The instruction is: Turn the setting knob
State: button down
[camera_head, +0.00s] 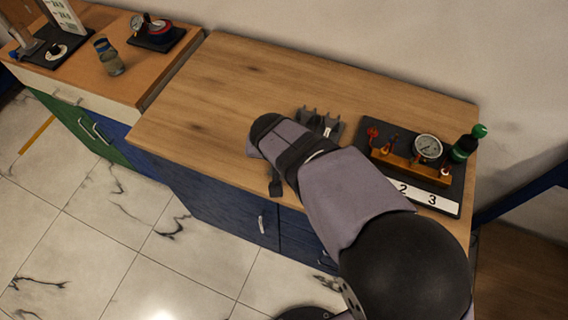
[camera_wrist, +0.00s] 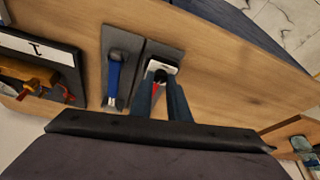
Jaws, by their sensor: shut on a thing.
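A board with a pressure gauge (camera_head: 428,147), red knobs and a green-capped bottle (camera_head: 467,143) is at the right. A glass jar (camera_head: 109,57) stands on the left counter. The wooden counter's left half (camera_head: 215,95) is clear.

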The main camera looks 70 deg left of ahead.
jog(key=m+b, duration=0.1)
jog(key=m+t+h+b, duration=0.1)
jog(key=m+b, duration=0.1)
jog(key=shift+s+a+f+m, duration=0.15)
jog(key=shift+f+m, duration=0.05)
jog(key=shift+m, duration=0.1)
jog(key=m, duration=0.2)
jog(key=m+h, duration=0.1)
jog(key=m, duration=0.1)
jog(key=shift+a+r+t+b, duration=0.15)
jog(key=shift+r+t+b, duration=0.05)
jog(key=shift+t+b, duration=0.1)
jog(key=shift+m+h, duration=0.3)
jog(key=c, duration=1.7)
grip_release()
jog(key=shift+o, duration=0.2)
jog(key=b+v, duration=0.1)
jog(key=v, duration=0.6)
